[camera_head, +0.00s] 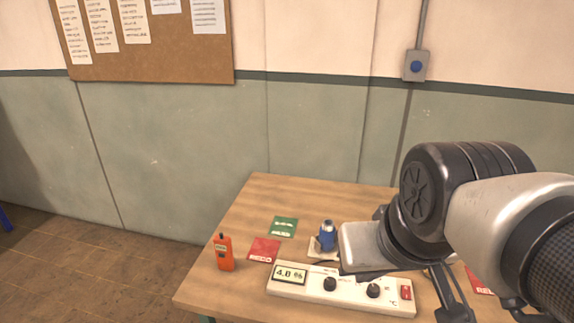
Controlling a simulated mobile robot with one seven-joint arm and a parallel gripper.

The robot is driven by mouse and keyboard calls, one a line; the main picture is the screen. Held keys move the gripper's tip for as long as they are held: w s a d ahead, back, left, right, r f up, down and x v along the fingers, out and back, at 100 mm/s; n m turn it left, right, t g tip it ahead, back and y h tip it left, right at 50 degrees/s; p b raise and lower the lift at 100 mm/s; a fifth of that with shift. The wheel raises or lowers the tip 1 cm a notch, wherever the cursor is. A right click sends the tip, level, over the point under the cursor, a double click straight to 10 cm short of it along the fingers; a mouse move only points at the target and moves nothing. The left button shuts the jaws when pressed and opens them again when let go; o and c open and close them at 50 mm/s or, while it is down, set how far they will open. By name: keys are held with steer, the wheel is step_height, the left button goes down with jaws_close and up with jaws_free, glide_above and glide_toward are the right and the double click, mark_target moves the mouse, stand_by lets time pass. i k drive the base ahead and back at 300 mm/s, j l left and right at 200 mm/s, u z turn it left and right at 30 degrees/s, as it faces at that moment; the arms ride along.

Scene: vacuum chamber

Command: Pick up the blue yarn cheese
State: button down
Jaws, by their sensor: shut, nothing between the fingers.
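The blue yarn cheese (327,235) stands upright on a small cream plate (315,246) behind the meter on the table. It is a small dark blue cylinder with a narrower, paler top. My arm's grey wrist housing is just to its right in the picture and hides part of the plate's surroundings. My gripper (455,312) shows only in part as dark finger parts under my wrist at the lower right. It is shut and empty, apart from the yarn cheese. Its fingertips are hard to make out.
An orange handheld device (223,253) stands at the left. A red card (264,250) and a green card (284,227) lie flat. The wooden table's (277,188) back left is clear.

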mark_target(328, 231)
steer(key=j, duration=0.25)
steer(key=j+z, duration=0.25)
steer(key=z, duration=0.15)
steer(key=i+j+z, duration=0.1)
steer(key=j+z, duration=0.25)
steer(key=l+z, duration=0.1)
steer(key=z, duration=0.75)
